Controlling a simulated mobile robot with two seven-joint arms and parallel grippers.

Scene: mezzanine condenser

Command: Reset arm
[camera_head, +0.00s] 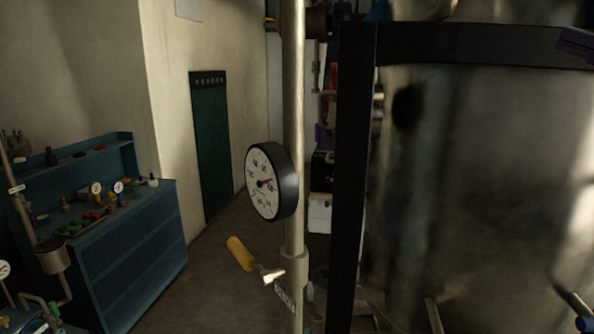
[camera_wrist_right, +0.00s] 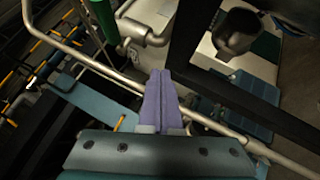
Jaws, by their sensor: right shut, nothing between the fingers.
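My right gripper (camera_wrist_right: 162,74) shows in the right wrist view, its two lavender fingers together with nothing between them. A pale metal pipe (camera_wrist_right: 110,72) runs behind the fingers; I cannot tell whether they touch it. In the head view I cannot clearly make out the right gripper. My left gripper is in neither view.
A vertical pipe (camera_head: 293,90) carries a round gauge (camera_head: 265,183) and a yellow-handled valve (camera_head: 240,253). A black frame (camera_head: 354,150) and large metal tank (camera_head: 470,190) fill the right. A blue bench (camera_head: 150,235) stands left. Open floor (camera_head: 215,285) lies between bench and pipe.

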